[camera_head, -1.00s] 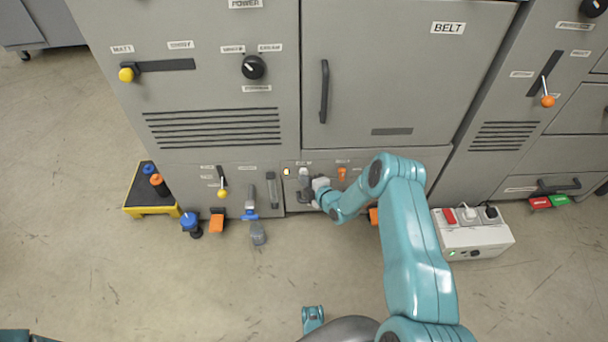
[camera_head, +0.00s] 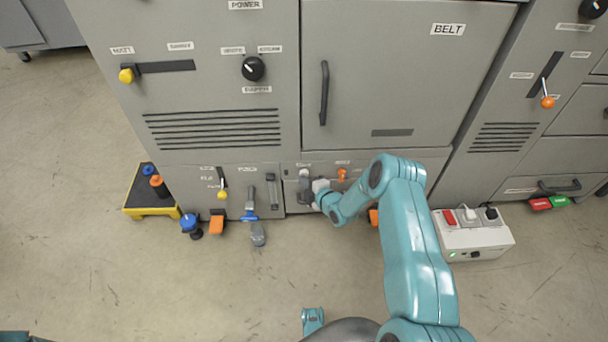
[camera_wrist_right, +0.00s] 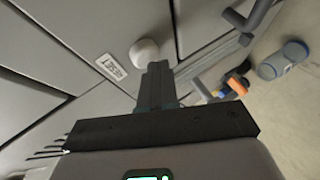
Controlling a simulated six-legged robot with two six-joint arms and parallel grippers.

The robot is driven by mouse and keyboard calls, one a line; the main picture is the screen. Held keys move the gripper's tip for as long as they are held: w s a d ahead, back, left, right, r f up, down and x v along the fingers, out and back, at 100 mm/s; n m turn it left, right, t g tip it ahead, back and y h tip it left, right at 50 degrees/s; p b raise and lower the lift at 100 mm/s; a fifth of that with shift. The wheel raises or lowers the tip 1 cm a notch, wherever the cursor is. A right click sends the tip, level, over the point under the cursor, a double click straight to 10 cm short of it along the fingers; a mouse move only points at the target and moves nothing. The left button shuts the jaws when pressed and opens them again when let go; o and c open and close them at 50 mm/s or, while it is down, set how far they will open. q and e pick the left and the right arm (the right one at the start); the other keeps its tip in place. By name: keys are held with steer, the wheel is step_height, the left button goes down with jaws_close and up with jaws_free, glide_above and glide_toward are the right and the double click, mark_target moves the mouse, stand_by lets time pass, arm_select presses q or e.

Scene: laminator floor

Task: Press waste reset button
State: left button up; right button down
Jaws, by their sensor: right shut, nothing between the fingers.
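The white round reset button (camera_wrist_right: 145,52) shows in the right wrist view, on the grey panel beside a RESET label (camera_wrist_right: 111,66). My right gripper (camera_wrist_right: 157,68) is shut and empty, its fingertips right at the button's lower edge in that picture. I cannot tell for sure whether they touch it. In the head view the right gripper (camera_head: 305,184) is at the low panel under the BELT door, and it and the wrist hide most of the button area. My left gripper is not in view.
An orange knob (camera_head: 342,174) is just right of the gripper. A white socket box (camera_head: 472,236) stands on the floor at right. The floor in front is mostly clear.

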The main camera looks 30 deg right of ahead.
steer(key=shift+s+a, duration=0.3)
steer(key=shift+s, duration=0.15)
steer(key=shift+p, duration=0.3)
steer(key=s+a+p, duration=0.1)
steer(key=s, duration=0.2)
steer(key=s+a+p, duration=0.1)
steer(key=shift+s+a+p, duration=0.15)
steer(key=shift+a+p, duration=0.15)
steer(key=shift+p, duration=0.05)
stand_by(0.4)
